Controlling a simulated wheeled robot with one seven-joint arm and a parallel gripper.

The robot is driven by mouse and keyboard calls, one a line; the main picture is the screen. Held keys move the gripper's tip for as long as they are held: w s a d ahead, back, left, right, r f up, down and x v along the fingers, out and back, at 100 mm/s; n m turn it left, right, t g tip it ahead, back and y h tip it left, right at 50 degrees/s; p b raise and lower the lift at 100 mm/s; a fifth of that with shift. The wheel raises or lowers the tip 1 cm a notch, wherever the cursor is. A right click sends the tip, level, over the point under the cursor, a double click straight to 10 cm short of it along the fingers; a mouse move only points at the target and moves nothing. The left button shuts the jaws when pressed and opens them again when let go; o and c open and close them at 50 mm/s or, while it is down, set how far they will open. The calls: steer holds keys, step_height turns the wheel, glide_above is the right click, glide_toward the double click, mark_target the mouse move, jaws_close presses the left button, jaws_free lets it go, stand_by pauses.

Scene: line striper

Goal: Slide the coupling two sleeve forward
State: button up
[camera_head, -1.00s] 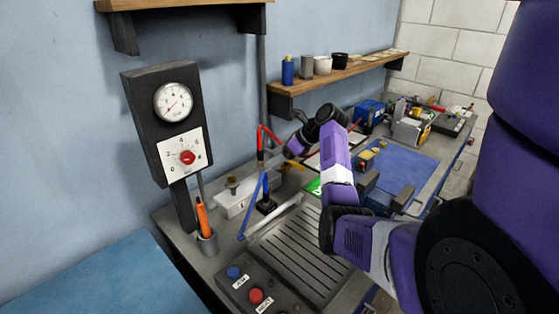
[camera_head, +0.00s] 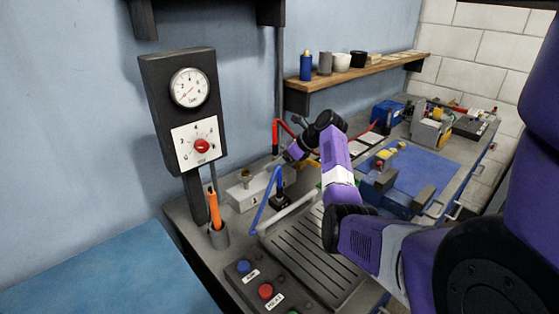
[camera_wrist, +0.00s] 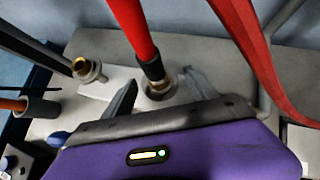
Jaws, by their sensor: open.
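In the wrist view, a red hose (camera_wrist: 134,30) with a black end runs down into a metal coupling sleeve (camera_wrist: 158,90). My gripper (camera_wrist: 157,92) is open, with one finger on each side of this sleeve; I cannot tell whether either finger touches it. A second coupling (camera_wrist: 86,69), with a brass opening and no hose in it, stands to the left. In the head view the pale coupling block (camera_head: 247,190) sits at the back of the bench, and the red hose (camera_head: 276,138) rises behind my wrist. My fingertips and the sleeve between them are hidden there.
A blue hose (camera_head: 267,200) stands in front of the block. A cup with an orange marker (camera_head: 214,208) and a dial post (camera_head: 180,110) stand to the left. A button panel (camera_head: 262,280) and slotted tray (camera_head: 310,255) lie in front.

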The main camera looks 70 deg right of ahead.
steer(key=c, duration=1.4)
steer(key=shift+o, duration=0.2)
steer(key=shift+r+p, duration=0.4)
steer(key=shift+p, duration=0.2)
steer(key=o, duration=1.5)
